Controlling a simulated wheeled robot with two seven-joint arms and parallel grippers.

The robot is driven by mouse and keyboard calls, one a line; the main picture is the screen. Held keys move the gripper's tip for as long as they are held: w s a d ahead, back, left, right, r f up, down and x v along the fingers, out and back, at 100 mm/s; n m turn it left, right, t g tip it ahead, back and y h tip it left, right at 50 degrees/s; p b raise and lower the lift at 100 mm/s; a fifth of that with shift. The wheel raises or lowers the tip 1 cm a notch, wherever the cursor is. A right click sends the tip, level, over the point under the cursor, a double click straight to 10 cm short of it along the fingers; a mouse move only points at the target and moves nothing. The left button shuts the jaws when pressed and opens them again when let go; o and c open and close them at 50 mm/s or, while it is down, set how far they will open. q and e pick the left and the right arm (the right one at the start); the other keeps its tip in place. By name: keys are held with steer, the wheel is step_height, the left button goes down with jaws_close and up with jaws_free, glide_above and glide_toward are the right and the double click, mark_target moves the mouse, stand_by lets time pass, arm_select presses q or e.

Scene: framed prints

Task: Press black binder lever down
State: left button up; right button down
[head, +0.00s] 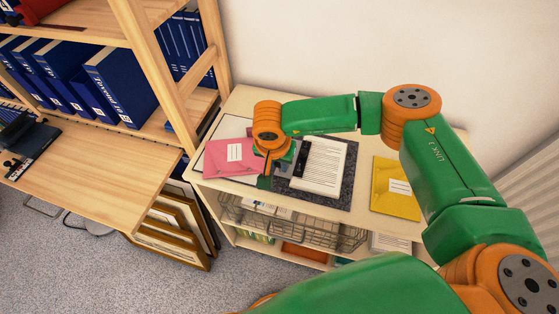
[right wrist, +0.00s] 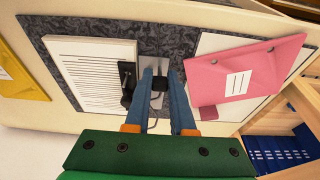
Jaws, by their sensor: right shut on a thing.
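On a dark speckled mat (head: 345,190) lies a white stack of printed pages (head: 322,165), which also shows in the right wrist view (right wrist: 95,72). Beside its edge is a black binder lever part (right wrist: 127,76), and a smaller black piece (right wrist: 159,84) sits on a grey metal plate. My right gripper (right wrist: 160,76) points down with its blue fingers on either side of that small black piece, shut on it. In the head view the right gripper (head: 268,174) is partly hidden by its own wrist. My left gripper is not in view.
A pink folder (head: 232,156) lies left of the gripper and a yellow folder (head: 396,186) lies to the right on the cabinet top. Wire baskets (head: 290,222) hang below. A wooden shelf with blue binders (head: 120,86) stands at left.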

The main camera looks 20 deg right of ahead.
mark_target(280, 172)
steer(key=s+f+t+h+b, duration=0.1)
steer(key=t+b, duration=0.1)
steer(key=b, duration=0.4)
steer(key=s+a+f+t+h+b, duration=0.1)
steer(key=t+h+b, duration=0.1)
steer(key=b, duration=0.4)
steer(key=s+a+f+t+h+b, duration=0.1)
steer(key=t+h+b, duration=0.1)
steer(key=b, duration=0.4)
steer(key=shift+f+t+b, duration=0.25)
steer(key=shift+t+b, duration=0.05)
steer(key=shift+t, duration=0.6)
steer(key=shift+s+t+h+b, duration=0.15)
steer(key=shift+t+h+b, duration=0.25)
steer(key=shift+b, duration=0.3)
steer(key=c, duration=0.8)
jaws_free()
steer(key=shift+o, duration=0.2)
steer(key=v, duration=0.7)
steer(key=shift+a, duration=0.1)
